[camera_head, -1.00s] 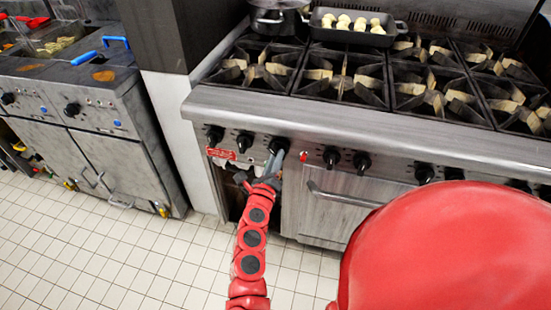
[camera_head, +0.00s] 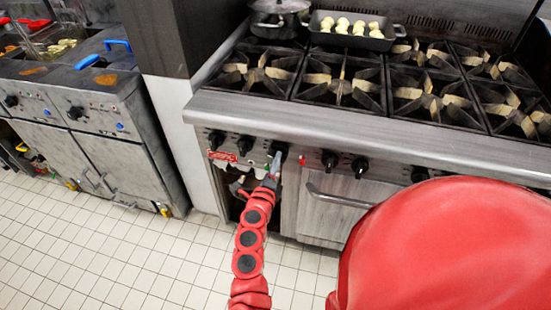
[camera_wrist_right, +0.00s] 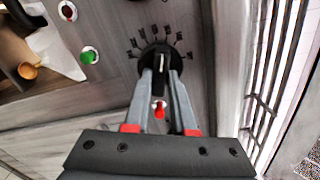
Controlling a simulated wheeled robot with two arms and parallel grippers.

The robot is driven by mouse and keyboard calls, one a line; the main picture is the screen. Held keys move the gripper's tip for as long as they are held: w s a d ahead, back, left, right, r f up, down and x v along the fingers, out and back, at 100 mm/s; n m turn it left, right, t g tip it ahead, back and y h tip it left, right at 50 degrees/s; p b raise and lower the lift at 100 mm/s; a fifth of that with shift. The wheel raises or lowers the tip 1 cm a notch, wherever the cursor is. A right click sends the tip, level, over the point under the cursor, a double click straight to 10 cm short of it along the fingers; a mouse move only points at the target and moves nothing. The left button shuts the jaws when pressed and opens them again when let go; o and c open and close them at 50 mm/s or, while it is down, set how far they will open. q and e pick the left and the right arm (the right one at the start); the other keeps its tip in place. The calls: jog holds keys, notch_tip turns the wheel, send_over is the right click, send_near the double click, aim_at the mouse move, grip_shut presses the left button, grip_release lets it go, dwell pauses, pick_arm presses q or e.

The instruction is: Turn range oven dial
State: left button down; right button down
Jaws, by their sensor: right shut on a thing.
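The black oven dial (camera_head: 279,149) is on the front panel of the range (camera_head: 330,112), below its steel edge. My right gripper (camera_head: 275,166) is at this dial, its red arm reaching up from the bottom. In the right wrist view, the two grey fingers of the gripper (camera_wrist_right: 163,78) converge and are shut on the handle of the black dial (camera_wrist_right: 158,54). Tick marks fan around the dial. The fingers hide part of the dial. My left gripper is not in view.
More black knobs (camera_head: 329,159) line the panel. An oven door handle (camera_head: 338,197) juts out to the right. A pot (camera_head: 279,18) and a black pan (camera_head: 352,37) of pale round items stand on top. Fryers (camera_head: 95,110) stand left. The tiled floor is clear.

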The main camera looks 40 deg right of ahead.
jog(key=shift+r+n+p, duration=0.1)
jog(key=shift+n+p, duration=2.05)
jog(key=shift+n, duration=1.25)
jog(key=c, duration=0.7)
grip_release()
jog(key=shift+c, duration=0.2)
jog(key=shift+a, duration=0.1)
